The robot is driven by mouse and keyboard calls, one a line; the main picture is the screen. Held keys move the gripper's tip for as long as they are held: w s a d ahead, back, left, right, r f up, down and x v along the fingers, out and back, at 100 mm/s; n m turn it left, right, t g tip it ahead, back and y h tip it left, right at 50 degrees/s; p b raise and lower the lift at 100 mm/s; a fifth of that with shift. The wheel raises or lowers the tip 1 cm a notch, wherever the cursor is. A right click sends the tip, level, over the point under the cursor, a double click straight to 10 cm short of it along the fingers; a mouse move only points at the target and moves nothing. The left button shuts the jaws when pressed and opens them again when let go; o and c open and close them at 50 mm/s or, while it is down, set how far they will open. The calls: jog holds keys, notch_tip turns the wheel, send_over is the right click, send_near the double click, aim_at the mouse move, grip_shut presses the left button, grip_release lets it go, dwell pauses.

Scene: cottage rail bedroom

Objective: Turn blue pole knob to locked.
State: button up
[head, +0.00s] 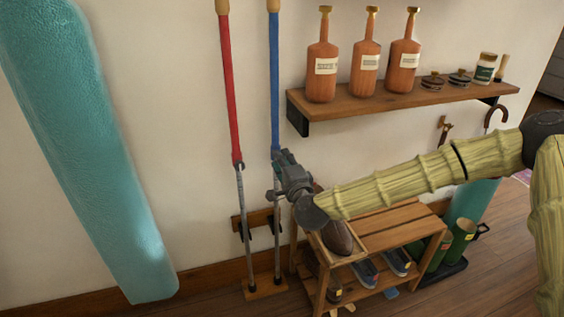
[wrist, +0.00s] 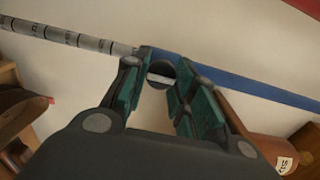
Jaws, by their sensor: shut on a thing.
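The blue pole (head: 274,80) stands upright against the wall, with a blue upper shaft and a grey marked lower shaft (head: 278,232). My gripper (head: 277,160) is at the joint between the two shafts. In the wrist view the blue shaft (wrist: 235,80) runs to the right and the grey marked shaft (wrist: 70,37) to the left. My gripper (wrist: 162,75) is shut on the dark knob (wrist: 161,74) at that joint, with a finger on each side. The lock mark and the knob's turn cannot be read. A red pole (head: 230,90) stands to the left.
A wall shelf (head: 400,101) with several bottles and jars is at the right. A wooden shoe rack (head: 390,222) stands below my arm. A large teal padded object (head: 95,150) leans at the left. The wall between it and the red pole is clear.

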jog(key=o, duration=1)
jog(key=v, duration=1.2)
jog(key=shift+r, duration=0.1)
